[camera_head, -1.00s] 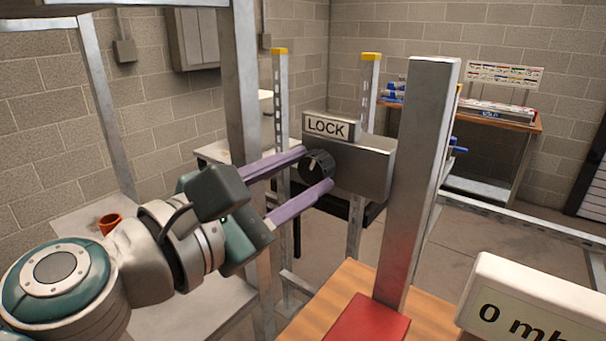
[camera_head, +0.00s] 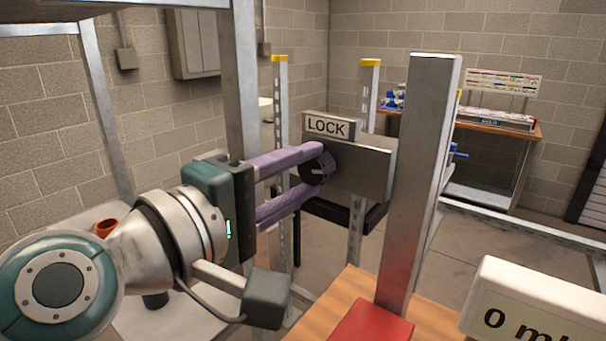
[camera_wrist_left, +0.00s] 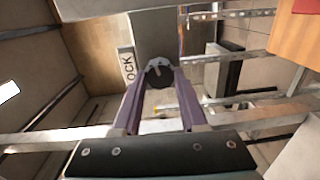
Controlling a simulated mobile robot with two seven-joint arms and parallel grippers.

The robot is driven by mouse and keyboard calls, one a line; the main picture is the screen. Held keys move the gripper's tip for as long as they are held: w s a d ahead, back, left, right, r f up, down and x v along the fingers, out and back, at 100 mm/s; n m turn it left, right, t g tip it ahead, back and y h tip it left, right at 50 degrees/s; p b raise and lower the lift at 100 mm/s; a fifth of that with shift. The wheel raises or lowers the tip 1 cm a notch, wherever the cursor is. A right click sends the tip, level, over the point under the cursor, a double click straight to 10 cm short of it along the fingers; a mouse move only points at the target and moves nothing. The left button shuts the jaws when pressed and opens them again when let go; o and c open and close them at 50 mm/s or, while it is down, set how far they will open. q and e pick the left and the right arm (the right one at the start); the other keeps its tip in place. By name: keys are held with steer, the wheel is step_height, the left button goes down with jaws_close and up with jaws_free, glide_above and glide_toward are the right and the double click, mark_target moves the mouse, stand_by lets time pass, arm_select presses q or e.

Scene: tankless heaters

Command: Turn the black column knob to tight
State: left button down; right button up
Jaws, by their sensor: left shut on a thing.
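The black column knob (camera_head: 319,169) sits on the front of a grey metal block (camera_head: 362,166) under a LOCK label (camera_head: 327,126). My left gripper (camera_head: 312,170) has its two purple fingers shut on the knob, one above and one below as the head view shows it. In the left wrist view the black knob (camera_wrist_left: 158,74) lies between the fingertips, and the LOCK label (camera_wrist_left: 127,66) appears turned on its side. A pale mark shows on the knob's face in that view. My right gripper is not in view.
A metal post (camera_head: 418,190) stands just right of the block. A red plate (camera_head: 370,322) lies on a wooden top (camera_head: 338,295) below. A white display box (camera_head: 535,305) is at bottom right.

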arm_select(q)
steer(key=m, duration=0.3)
steer(key=shift+m, duration=0.3)
steer(key=shift+m+y, duration=0.3)
steer(key=shift+m, duration=1.4)
steer(key=shift+c, duration=2.2)
jaws_free()
steer(key=b+v, duration=0.1)
steer(key=v, duration=0.9)
